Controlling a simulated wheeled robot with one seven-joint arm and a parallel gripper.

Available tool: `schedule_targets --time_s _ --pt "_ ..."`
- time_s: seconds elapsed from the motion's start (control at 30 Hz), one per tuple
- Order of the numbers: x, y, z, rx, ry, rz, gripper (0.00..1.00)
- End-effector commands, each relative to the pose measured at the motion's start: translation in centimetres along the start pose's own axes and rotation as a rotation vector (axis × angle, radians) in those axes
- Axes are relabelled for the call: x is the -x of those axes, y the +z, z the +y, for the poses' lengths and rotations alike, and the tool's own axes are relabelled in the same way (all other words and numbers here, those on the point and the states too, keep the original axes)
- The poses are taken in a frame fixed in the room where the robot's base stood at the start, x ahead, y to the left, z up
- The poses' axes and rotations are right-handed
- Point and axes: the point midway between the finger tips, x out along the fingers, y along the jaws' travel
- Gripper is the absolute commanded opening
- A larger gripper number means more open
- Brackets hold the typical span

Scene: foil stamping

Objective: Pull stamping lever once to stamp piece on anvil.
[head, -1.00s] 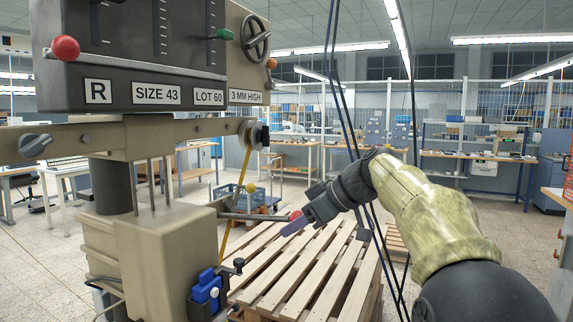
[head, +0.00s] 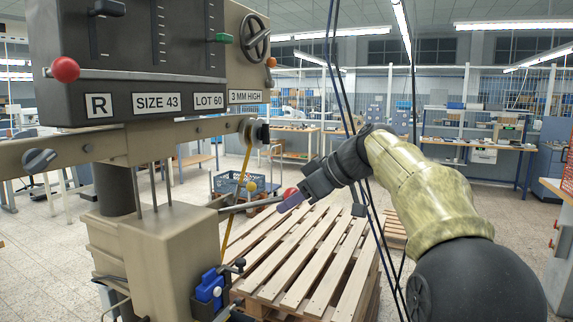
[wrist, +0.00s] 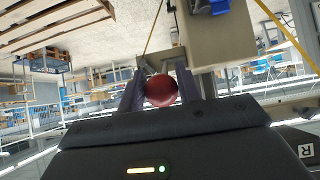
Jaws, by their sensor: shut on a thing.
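The stamping lever (head: 252,204) is a thin dark bar that runs right from the press body and tilts up toward its end. A red ball knob (head: 290,193) sits at that end. My gripper (head: 287,204) reaches in from the right and is shut on the red knob. In the wrist view, the knob (wrist: 161,90) lies between the two purplish fingers. The stamping press (head: 150,250) stands at the left, with a dark panel above. I cannot make out the anvil or the piece on it.
A second red knob (head: 65,69) is on the panel's left. A blue clamp-like part (head: 209,287) sits low on the press. A wooden pallet (head: 300,262) is behind the lever. Dark cables hang near my arm. The floor at the right is open.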

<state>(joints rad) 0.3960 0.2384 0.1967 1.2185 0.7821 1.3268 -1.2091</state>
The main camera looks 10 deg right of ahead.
Motion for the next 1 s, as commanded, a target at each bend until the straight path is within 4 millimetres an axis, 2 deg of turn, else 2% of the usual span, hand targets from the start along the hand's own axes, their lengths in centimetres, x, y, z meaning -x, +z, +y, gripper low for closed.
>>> schedule_targets --time_s 0.27,0.67,1.0 --pt "0.2 0.0 0.2 -0.002 0.008 0.001 0.05" --pt "1.1 -3.3 0.2 -0.001 0.007 0.002 0.05" --pt "1.0 -3.4 0.1 -0.001 0.006 0.002 0.05"
